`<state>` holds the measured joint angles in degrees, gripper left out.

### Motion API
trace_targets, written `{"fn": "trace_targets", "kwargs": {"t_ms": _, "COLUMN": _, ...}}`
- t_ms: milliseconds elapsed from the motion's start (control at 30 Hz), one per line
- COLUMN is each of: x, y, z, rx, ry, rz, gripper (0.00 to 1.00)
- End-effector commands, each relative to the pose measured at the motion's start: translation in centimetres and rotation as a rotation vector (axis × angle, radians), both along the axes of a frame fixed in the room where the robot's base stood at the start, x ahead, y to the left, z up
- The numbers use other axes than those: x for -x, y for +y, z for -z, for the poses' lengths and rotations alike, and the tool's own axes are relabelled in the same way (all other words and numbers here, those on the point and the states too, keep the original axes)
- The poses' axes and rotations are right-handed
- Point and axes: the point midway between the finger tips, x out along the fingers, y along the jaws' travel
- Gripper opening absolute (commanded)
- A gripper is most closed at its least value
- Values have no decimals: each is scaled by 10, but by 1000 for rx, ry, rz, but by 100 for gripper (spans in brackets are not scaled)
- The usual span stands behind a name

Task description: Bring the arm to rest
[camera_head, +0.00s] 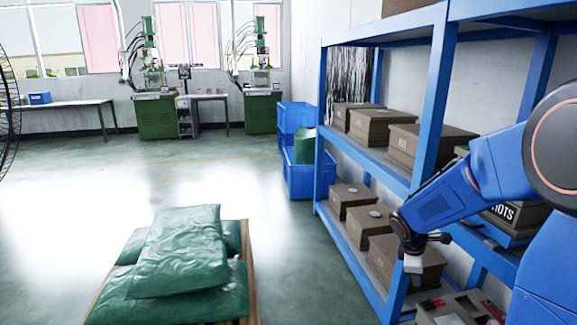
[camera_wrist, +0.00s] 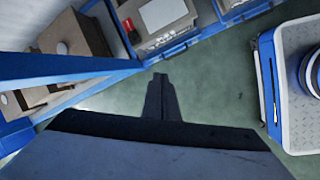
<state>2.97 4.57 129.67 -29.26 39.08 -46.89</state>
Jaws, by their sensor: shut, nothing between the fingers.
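My gripper (camera_head: 413,266) hangs at the end of my blue arm on the right of the head view, in front of the blue shelf rack. In the wrist view my gripper (camera_wrist: 160,80) shows as two dark fingers close together over the green floor. The fingers are shut and nothing is between them. In the head view the fingertips are small and hard to make out.
The blue rack (camera_head: 433,100) holds several brown boxes (camera_head: 378,125) close to my arm. Green sacks (camera_head: 185,250) lie on a pallet at the lower left. Blue bins (camera_head: 298,175) stand beyond the rack. The floor between is clear.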

Motion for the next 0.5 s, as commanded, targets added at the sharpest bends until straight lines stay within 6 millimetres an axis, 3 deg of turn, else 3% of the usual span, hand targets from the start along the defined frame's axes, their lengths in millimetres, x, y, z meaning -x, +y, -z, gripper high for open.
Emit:
{"fn": "trace_targets", "kwargs": {"t_ms": 200, "x": 43, "y": 14, "z": -45, "rx": -66, "ry": -99, "rz": 179, "gripper": 0}}
{"fn": "trace_targets", "kwargs": {"t_ms": 500, "x": 107, "y": 36, "z": -90, "rx": -180, "ry": -215, "rz": 422, "gripper": 0}}
